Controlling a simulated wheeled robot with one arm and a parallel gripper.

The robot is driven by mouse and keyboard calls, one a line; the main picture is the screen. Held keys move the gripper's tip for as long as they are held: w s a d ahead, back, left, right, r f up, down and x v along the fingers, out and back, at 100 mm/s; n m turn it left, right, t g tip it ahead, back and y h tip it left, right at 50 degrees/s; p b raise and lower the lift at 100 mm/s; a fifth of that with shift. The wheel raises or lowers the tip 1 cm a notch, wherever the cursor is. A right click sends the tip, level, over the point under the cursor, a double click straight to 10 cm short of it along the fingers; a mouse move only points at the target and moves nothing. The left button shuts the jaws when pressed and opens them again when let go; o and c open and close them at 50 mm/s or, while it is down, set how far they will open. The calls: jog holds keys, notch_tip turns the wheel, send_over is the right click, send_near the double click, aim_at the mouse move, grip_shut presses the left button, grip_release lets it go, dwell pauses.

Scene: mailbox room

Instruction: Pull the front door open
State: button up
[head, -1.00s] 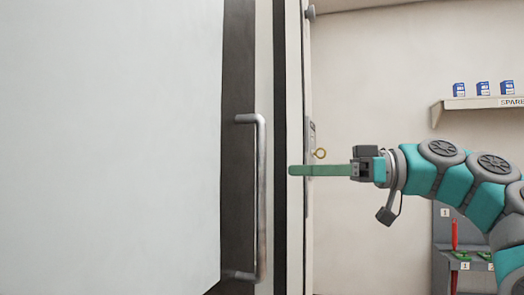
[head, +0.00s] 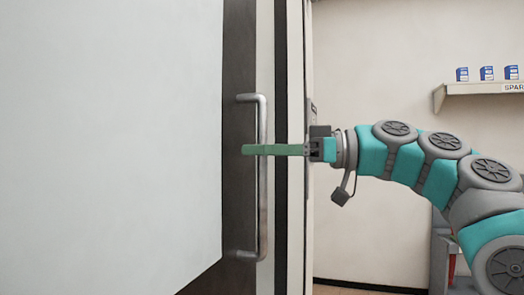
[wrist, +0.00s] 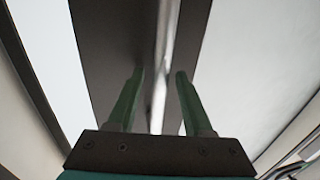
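The front door (head: 110,130) is a large pale panel with a dark edge strip. A grey vertical bar handle (head: 262,215) is mounted on the strip. My gripper (head: 244,150) reaches in from the right, its green fingers level across the handle's upper half. In the wrist view the handle (wrist: 167,25) runs between the two fingers of my gripper (wrist: 160,71). The fingers are apart, with a gap showing on the left side of the bar and a smaller one on the right. Whether either finger touches the bar is hard to tell.
A pale wall (head: 375,60) stands behind my arm on the right. A shelf (head: 480,88) with blue boxes is on that wall. A grey rack (head: 441,250) is at the lower right, partly hidden by my arm.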

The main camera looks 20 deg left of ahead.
grip_shut()
dwell(1.2)
